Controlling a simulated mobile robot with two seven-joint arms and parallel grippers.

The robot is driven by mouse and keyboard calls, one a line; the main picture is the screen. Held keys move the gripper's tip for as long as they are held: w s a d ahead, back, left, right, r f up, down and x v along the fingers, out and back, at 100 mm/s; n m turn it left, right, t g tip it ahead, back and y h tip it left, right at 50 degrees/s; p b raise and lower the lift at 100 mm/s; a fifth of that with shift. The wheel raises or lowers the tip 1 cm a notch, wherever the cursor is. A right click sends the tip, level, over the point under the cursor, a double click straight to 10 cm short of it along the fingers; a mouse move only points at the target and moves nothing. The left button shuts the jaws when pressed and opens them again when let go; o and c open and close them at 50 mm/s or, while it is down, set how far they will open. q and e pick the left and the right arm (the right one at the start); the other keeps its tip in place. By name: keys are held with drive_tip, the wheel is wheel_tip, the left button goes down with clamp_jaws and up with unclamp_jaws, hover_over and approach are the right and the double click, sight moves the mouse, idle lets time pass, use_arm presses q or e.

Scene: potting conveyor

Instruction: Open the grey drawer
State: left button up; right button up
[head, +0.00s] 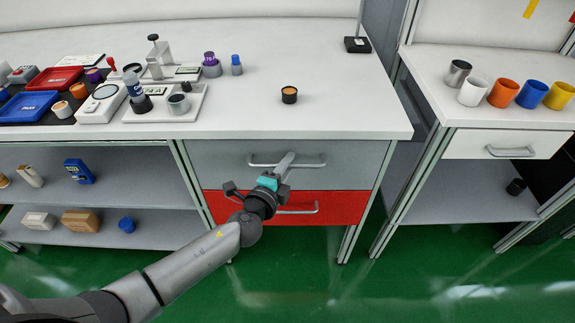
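The grey drawer (220,155) is the upper one in the bench under the white worktop, and its front looks flush with the frame. Its horizontal silver bar handle (312,163) runs across the middle of the front. My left gripper (288,160) reaches up from below, with its fingertip end at the middle of this handle. It overlaps the handle in the picture; whether it is closed around the bar I cannot tell. The gripper body hides part of the lower drawer. My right gripper is not in view.
A red drawer (345,207) with its own handle sits directly below. The worktop holds a small dark cup (289,95) and, at left, trays and instruments. A side table at right has several coloured cups and a white drawer (470,146). Green floor in front is clear.

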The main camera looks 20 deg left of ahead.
use_arm(q)
clamp_jaws()
idle(1.4)
